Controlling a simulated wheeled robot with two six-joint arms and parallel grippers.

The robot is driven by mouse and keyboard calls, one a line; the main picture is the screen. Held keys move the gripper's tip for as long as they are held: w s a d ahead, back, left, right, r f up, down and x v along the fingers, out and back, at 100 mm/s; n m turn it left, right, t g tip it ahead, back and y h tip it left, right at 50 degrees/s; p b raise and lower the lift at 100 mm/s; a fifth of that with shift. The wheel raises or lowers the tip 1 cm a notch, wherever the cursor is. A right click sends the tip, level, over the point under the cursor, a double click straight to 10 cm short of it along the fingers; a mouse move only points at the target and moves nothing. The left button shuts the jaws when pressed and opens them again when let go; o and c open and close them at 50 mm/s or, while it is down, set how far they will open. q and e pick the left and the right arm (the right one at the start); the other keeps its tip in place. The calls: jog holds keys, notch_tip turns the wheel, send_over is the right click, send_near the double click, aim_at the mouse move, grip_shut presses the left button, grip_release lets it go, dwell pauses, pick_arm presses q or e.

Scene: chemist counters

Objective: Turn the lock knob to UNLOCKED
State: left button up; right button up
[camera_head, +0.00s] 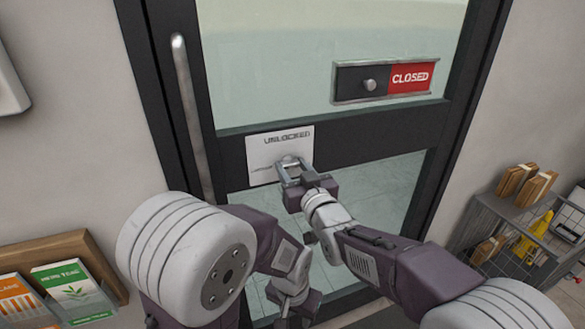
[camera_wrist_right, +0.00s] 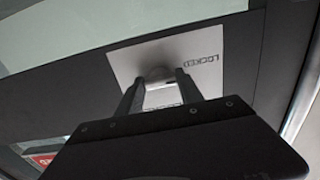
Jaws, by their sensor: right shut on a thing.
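The lock plate (camera_head: 263,151) is a pale square on the door's dark middle rail. It reads UNLOCKED along its top, with smaller, blurred lettering at its left. My right gripper (camera_head: 292,172) is at the plate's lower right and is shut on the lock knob (camera_wrist_right: 159,73), which shows between its fingers in the right wrist view. That view also shows the plate (camera_wrist_right: 190,50) with LOCKED upside down, and more lettering partly hidden by the gripper. The knob's pointing direction is hard to tell. My left gripper (camera_head: 290,308) hangs low before the door glass, its fingers unclear.
A sliding CLOSED sign (camera_head: 410,77) is on the glass above right. A long vertical door handle (camera_head: 188,105) is at left. A wire basket (camera_head: 500,240) with boxes stands at right. A wooden leaflet rack (camera_head: 45,250) is at lower left.

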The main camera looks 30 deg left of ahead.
jog(key=m+b, duration=0.1)
jog(key=m, duration=0.2)
jog(key=shift+f, duration=0.1)
jog(key=m+b, duration=0.1)
jog(key=m, duration=0.4)
jog(key=shift+b, duration=0.35)
jog(key=m+b, duration=0.1)
jog(key=m, duration=0.4)
jog(key=shift+m+b, duration=0.3)
jog(key=shift+m, duration=2.1)
jog(key=o, duration=1.4)
